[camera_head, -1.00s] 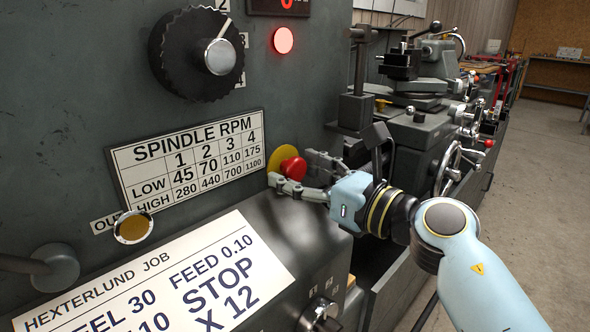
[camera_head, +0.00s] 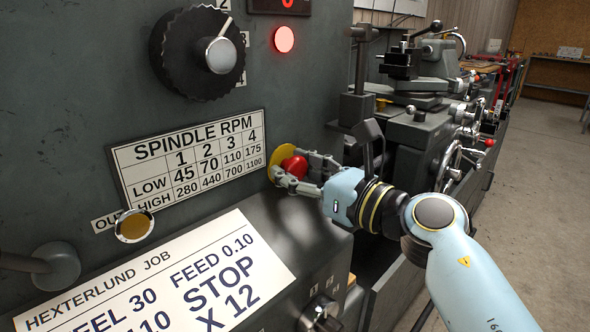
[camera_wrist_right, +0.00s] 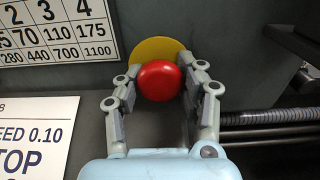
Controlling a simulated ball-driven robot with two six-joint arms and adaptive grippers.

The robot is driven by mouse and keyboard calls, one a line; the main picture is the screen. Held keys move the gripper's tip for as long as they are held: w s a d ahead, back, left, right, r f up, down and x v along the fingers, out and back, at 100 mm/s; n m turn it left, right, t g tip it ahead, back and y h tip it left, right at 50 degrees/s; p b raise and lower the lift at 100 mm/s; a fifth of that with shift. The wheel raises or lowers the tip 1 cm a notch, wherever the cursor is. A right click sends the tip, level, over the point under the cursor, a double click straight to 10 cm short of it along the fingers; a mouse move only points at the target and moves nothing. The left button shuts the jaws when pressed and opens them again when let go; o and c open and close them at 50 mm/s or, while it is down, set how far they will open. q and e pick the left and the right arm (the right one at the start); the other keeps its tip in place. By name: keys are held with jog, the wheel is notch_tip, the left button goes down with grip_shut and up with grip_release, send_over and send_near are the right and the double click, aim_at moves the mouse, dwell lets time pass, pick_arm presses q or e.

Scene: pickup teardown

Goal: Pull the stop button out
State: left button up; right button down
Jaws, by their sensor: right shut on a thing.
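The red stop button (camera_head: 294,167) sits in front of its yellow disc (camera_head: 283,158) on the dark lathe front, right of the spindle RPM plate. My right gripper (camera_head: 302,170) is shut on the button, one finger on each side of it. In the right wrist view the button (camera_wrist_right: 159,80) lies between the two fingers of the gripper (camera_wrist_right: 157,88), with the yellow disc (camera_wrist_right: 158,47) behind it. My left gripper is not in view.
A big black knob (camera_head: 197,53) and a lit red lamp (camera_head: 284,39) are above. The spindle RPM plate (camera_head: 190,155) is to the left, and a white job card (camera_head: 160,285) lies below it. Lathe handwheels (camera_head: 455,160) stand to the right.

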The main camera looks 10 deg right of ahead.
jog(key=shift+s, duration=0.1)
dwell(0.3)
jog(key=shift+s+d+p, duration=0.15)
jog(key=shift+s+p, duration=0.05)
jog(key=shift+p, duration=0.15)
jog(key=shift+f, duration=0.2)
jog(key=c, duration=1.3)
grip_release()
jog(key=o, duration=0.5)
jog(key=shift+s+d+r, duration=0.2)
jog(key=shift+s+d, duration=0.2)
jog(key=shift+s, duration=0.1)
jog(key=shift+o, duration=0.2)
jog(key=shift+w+a, duration=0.15)
jog(key=shift+w, duration=0.1)
jog(key=v, duration=1.2)
jog(key=shift+f, duration=0.2)
